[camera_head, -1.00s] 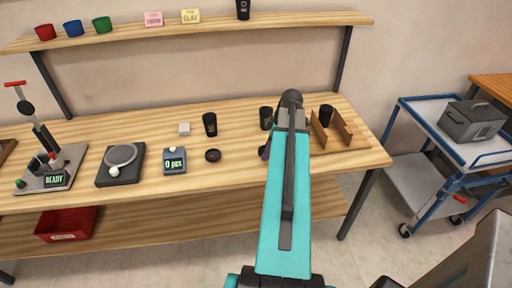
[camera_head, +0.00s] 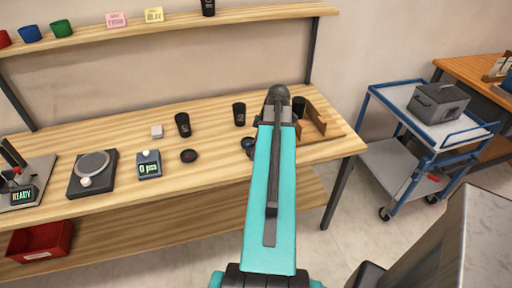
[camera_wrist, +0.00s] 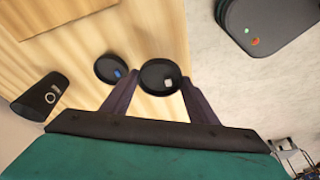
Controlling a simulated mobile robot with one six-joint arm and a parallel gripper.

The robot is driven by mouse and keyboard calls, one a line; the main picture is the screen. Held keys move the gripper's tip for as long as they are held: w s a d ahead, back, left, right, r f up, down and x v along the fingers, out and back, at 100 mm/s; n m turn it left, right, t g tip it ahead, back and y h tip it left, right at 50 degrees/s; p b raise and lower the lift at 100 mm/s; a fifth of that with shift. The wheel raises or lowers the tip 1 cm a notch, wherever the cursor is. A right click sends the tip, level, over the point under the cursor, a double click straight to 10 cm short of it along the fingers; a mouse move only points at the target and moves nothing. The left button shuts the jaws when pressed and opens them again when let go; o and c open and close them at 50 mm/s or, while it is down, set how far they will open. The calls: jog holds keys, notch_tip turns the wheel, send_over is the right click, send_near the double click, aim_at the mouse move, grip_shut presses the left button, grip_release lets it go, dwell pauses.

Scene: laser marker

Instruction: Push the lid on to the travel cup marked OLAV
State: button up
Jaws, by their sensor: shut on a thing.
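In the wrist view my gripper (camera_wrist: 159,78) has its two fingers on either side of a round black lid (camera_wrist: 158,70) with a pale mark. A second black lid (camera_wrist: 110,66) with a blue mark lies beside it to the left. A black travel cup (camera_wrist: 40,98) with a round emblem is at the left. In the head view black cups stand on the bench, one at the left (camera_head: 183,125) and one nearer my arm (camera_head: 239,114). Another black cup (camera_head: 299,106) is by a wooden holder. No name is readable on these cups. My arm hides my fingers there.
A yellow card (camera_head: 154,15), seemingly reading OLAV, and a pink card (camera_head: 116,19) stand on the shelf near another black cup (camera_head: 208,7). A loose dark lid (camera_head: 189,156) lies near the counter (camera_head: 149,165). The wooden holder (camera_head: 320,122) stands right of my arm.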

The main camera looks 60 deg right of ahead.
jog(key=w+a+r+m, duration=0.1)
jog(key=w+a+r, duration=0.3)
jog(key=w+a, duration=0.6)
jog(key=w+a+r+m, duration=0.1)
jog(key=w+a+r, duration=0.4)
jog(key=w+a, duration=0.5)
jog(key=w+a+r+m, duration=0.1)
jog(key=w+a+r, duration=0.1)
jog(key=a, duration=0.7)
jog(key=w+a+r+m+h, duration=0.1)
jog(key=w+a+r, duration=0.2)
jog(key=a, duration=0.7)
jog(key=w+a+r+m, duration=0.1)
jog(key=a+r, duration=0.3)
jog(key=a, duration=0.5)
jog(key=shift+w+a+h, duration=0.3)
jog(key=shift+w, duration=0.6)
